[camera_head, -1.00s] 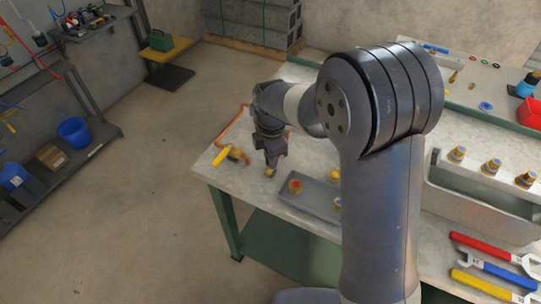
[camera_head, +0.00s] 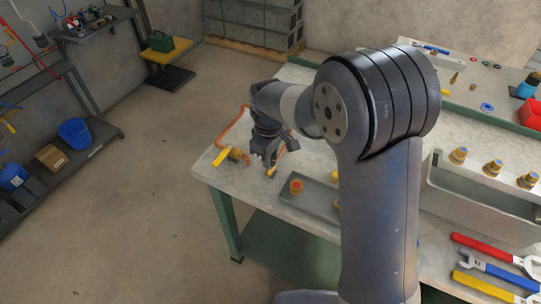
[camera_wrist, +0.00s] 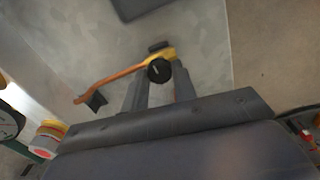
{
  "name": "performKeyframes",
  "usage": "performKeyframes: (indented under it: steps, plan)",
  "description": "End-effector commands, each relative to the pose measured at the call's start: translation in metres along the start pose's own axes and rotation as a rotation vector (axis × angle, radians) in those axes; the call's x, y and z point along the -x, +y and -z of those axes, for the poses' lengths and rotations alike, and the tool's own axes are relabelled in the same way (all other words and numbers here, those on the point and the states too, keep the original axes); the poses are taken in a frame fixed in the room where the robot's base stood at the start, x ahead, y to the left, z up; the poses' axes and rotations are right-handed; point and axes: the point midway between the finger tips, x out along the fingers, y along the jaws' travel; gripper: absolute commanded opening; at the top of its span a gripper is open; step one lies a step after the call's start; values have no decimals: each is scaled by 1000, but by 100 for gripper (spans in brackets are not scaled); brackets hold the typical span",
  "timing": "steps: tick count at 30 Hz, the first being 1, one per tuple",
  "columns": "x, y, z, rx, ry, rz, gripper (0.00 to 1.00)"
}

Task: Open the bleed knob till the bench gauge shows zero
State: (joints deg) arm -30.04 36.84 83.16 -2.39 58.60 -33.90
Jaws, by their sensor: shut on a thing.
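My gripper (camera_head: 268,166) points down over the near left part of the workbench (camera_head: 211,172). In the wrist view its two fingers (camera_wrist: 159,76) close on a round black knob with a pale mark, which I take as the bleed knob (camera_wrist: 159,70). The knob sits on a brass fitting (camera_wrist: 167,55) with a copper-coloured pipe (camera_wrist: 110,80) running left. In the head view the gripper hides the knob. Part of a round dial (camera_wrist: 8,123), possibly the bench gauge, shows at the wrist view's left edge; its reading cannot be told.
Wrenches (camera_head: 485,268) and a grey bin (camera_head: 470,205) are further right.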

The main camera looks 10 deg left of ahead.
Motion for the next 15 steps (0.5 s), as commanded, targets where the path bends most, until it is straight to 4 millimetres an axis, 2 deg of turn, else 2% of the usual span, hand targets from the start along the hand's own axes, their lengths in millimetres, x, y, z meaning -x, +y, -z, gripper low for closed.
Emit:
performKeyframes:
  steps: [15]
  plan:
    - [0,1,1,-490,-21,-1,4]
